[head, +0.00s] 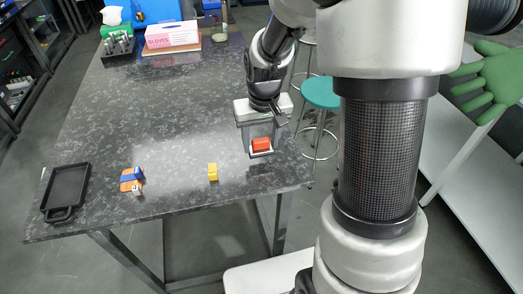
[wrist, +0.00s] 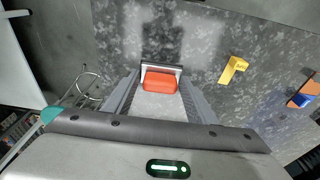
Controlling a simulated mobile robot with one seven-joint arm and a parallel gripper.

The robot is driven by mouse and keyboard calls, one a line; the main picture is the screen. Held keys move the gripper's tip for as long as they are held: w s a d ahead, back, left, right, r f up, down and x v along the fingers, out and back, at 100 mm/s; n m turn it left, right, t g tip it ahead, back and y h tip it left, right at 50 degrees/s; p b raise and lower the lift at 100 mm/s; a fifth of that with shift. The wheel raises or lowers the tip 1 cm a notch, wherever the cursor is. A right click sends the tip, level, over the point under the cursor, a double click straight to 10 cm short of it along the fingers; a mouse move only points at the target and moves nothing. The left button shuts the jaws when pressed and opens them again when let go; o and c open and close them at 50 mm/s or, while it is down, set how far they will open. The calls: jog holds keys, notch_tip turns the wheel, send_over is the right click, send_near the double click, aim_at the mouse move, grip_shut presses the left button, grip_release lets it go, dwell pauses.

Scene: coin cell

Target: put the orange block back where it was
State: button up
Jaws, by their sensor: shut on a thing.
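My gripper (head: 261,148) is shut on a red-orange block (head: 262,143) over the right end of the dark speckled table (head: 190,115). In the wrist view the held block (wrist: 160,81) sits between the fingers of my gripper (wrist: 160,84), with the table surface beyond it. The block's height above the table is hard to tell. Another, duller orange block (head: 126,186) lies on the table further left, with a blue block (head: 132,174) against or on it; the wrist view also shows this orange block (wrist: 299,100).
A yellow block (head: 212,172) stands left of my gripper. A small pale cube (head: 137,190) is by the blue block. A black tray (head: 68,188) lies at the left edge. A glove box (head: 172,36) stands at the back; a teal stool (head: 320,93) is right of the table. The table's middle is clear.

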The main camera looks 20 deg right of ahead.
aim_at(261, 149)
jog(key=shift+f, duration=1.65)
jog(key=shift+f+b, duration=0.2)
jog(key=shift+b, duration=0.15)
jog(key=o, duration=1)
jog(key=shift+c, duration=0.2)
